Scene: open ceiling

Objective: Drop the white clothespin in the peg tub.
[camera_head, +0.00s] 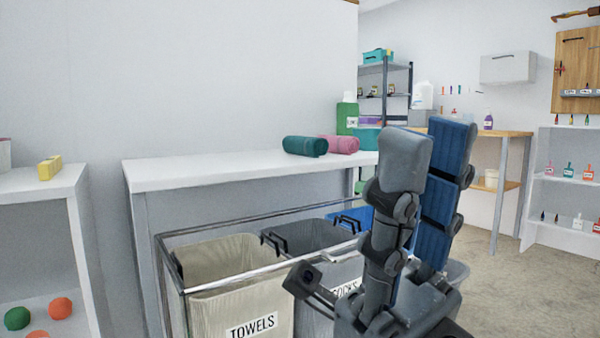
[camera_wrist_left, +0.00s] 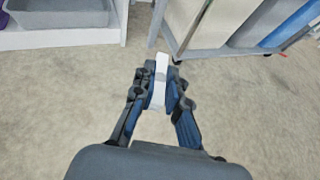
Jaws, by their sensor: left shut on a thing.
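The white clothespin (camera_wrist_left: 160,77) is in the left wrist view, a pale narrow piece between the fingertips of my left gripper (camera_wrist_left: 161,88). My left gripper is shut on it and holds it above the pale floor. The left gripper is not in the head view. My right gripper (camera_head: 429,148) stands large in the head view with its fingers pointing up. Its fingers are apart, with a blue pad showing and nothing seen between them. A teal tub (camera_head: 369,138) sits at the far end of the white table, partly behind the right gripper; I cannot tell whether it is the peg tub.
A white table (camera_head: 230,168) carries rolled green (camera_head: 305,146) and pink towels (camera_head: 340,144). Below it is a metal-framed laundry sorter (camera_head: 248,277) with labelled bins. A white shelf (camera_head: 40,183) stands at the left. A grey bin (camera_wrist_left: 60,14) shows in the left wrist view. Open floor lies right.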

